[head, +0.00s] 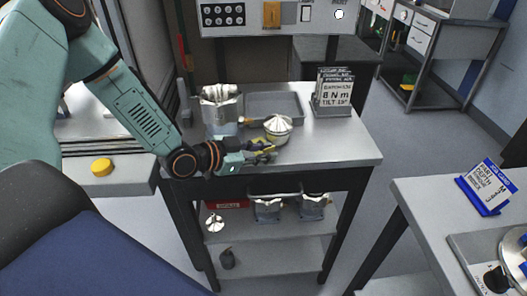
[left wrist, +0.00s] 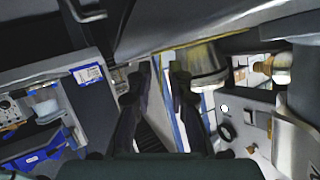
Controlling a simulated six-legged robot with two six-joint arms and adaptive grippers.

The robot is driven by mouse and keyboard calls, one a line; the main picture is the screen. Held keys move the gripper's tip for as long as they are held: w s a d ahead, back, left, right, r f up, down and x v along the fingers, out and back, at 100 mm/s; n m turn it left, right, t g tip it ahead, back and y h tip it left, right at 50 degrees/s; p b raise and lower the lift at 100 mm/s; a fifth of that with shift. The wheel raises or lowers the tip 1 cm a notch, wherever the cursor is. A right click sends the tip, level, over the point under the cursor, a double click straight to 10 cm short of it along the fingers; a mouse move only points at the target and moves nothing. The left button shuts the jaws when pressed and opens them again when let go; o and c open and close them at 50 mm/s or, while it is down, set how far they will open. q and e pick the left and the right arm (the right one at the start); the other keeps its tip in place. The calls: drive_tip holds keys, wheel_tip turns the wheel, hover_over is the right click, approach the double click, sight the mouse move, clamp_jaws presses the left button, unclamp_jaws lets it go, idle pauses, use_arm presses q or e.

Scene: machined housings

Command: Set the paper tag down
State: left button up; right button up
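My left gripper (head: 268,153) is low over the front of the grey bench, just in front of a small round tub (head: 278,125) with a pale, peaked top. In the left wrist view its two dark fingers (left wrist: 163,72) stand apart with a gap between them. I cannot make out a paper tag between them. A small yellow patch shows by the fingers in the head view, but I cannot tell whether it is a tag or part of the tub. My right gripper is not in view.
The bench top (head: 335,150) is clear at its right front. A bagged container (head: 221,112), a grey tray (head: 268,104) and a sign stand (head: 333,97) are at its back. A blue card holder (head: 484,190) stands on the right table. Shelves below hold bagged parts.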

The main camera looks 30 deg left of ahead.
use_arm(q)
drive_tip(key=shift+o, duration=0.5)
drive_tip(key=shift+s+a, duration=0.15)
drive_tip(key=shift+s, duration=0.05)
